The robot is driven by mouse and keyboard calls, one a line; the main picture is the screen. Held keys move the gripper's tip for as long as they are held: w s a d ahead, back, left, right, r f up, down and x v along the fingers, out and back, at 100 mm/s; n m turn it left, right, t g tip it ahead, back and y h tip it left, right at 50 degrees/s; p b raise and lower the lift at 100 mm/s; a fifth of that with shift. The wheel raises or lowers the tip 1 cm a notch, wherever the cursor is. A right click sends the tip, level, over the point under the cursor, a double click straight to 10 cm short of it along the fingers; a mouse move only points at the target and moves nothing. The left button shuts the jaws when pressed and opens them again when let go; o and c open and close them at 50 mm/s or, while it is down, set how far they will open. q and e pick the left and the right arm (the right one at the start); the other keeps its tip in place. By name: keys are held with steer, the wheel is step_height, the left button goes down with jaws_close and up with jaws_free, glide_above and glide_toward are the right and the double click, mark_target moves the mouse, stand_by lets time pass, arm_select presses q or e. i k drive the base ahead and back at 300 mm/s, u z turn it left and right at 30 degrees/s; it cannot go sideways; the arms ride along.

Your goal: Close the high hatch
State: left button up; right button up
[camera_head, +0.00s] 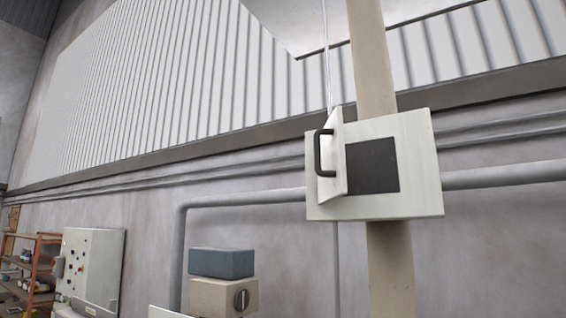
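The high hatch is a white panel box (420,165) fixed on a tan vertical post. Its white door (338,150) is hinged beside the dark square opening (373,166) and stands open, swung out toward me. A black bar handle (318,153) is on the door's left-facing side. The opening's inside is dark, with no detail visible. Neither of my grippers is in view.
The tan post (390,270) runs above and below the box. A grey pipe (250,197) runs along the wall behind. A blue box (222,263) sits on a beige box (212,296) at lower left. A control cabinet (98,265) and shelves (40,262) stand farther left. The space before the hatch looks clear.

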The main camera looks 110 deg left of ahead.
mark_target(329, 144)
steer(key=u, duration=3.2)
steer(key=k, duration=1.3)
steer(key=z, duration=0.7)
steer(key=i, duration=1.25)
steer(key=u, duration=0.7)
steer(key=i, duration=0.4)
steer(key=u, duration=0.5)
